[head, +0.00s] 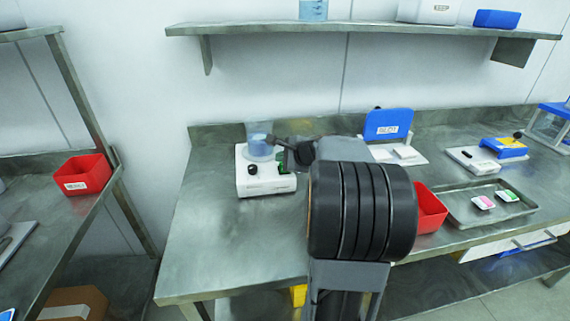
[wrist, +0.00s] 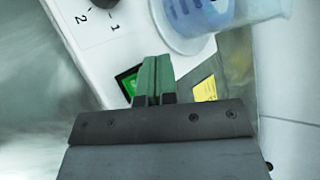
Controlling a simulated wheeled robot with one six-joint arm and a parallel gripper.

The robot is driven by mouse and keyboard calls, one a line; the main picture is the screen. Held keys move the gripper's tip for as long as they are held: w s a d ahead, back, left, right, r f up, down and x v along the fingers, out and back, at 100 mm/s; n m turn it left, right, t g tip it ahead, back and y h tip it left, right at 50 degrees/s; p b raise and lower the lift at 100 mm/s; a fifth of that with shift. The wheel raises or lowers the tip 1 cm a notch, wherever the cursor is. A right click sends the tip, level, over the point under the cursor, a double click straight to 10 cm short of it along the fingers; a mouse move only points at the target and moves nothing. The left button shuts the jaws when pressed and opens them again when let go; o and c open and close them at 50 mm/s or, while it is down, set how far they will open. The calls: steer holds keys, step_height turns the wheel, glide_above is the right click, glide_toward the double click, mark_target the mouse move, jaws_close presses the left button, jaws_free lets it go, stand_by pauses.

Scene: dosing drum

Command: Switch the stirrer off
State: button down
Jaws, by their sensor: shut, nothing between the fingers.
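The stirrer (head: 262,184) is a white box on the steel bench, left of my arm in the head view. A clear beaker with blue liquid (head: 260,146) stands on it. A black dial (head: 253,169) is on its front; in the wrist view the dial (wrist: 99,16) has the marks 1 and 2 beside it. A green switch (wrist: 127,84) shows in the wrist view, partly hidden behind my gripper (wrist: 155,62). The green fingertips are together and empty, over or at the switch; I cannot tell if they touch it. A yellow label (wrist: 205,90) is right of them.
A red bin (head: 430,208) and a steel tray (head: 490,203) with small packets stand right of my arm. A blue-backed device (head: 388,124) is behind it. A shelf (head: 360,28) hangs above. The bench (head: 215,235) is bare in front of the stirrer.

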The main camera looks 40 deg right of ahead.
steer(key=shift+w+f+b, duration=0.1)
steer(key=shift+f+b, duration=0.2)
steer(key=shift+f, duration=0.1)
steer(key=shift+r, duration=0.1)
stand_by(0.5)
steer(key=shift+s+r+p, duration=0.2)
steer(key=shift+r+p, duration=0.4)
steer(key=shift+r, duration=0.2)
steer(key=shift+a+r, duration=0.1)
steer(key=shift+s+a+r+p, duration=0.1)
steer(key=shift+s+r+p, duration=0.1)
steer(key=shift+r+p, duration=0.5)
steer(key=shift+s+a+r+p, duration=0.1)
steer(key=shift+s+r+p, duration=0.1)
steer(key=shift+r+p, duration=0.5)
steer(key=shift+s+a+r+p, duration=0.15)
steer(key=shift+r+p, duration=0.25)
steer(key=shift+r, duration=0.55)
steer(key=shift+d, duration=0.1)
steer(key=shift+f, duration=0.1)
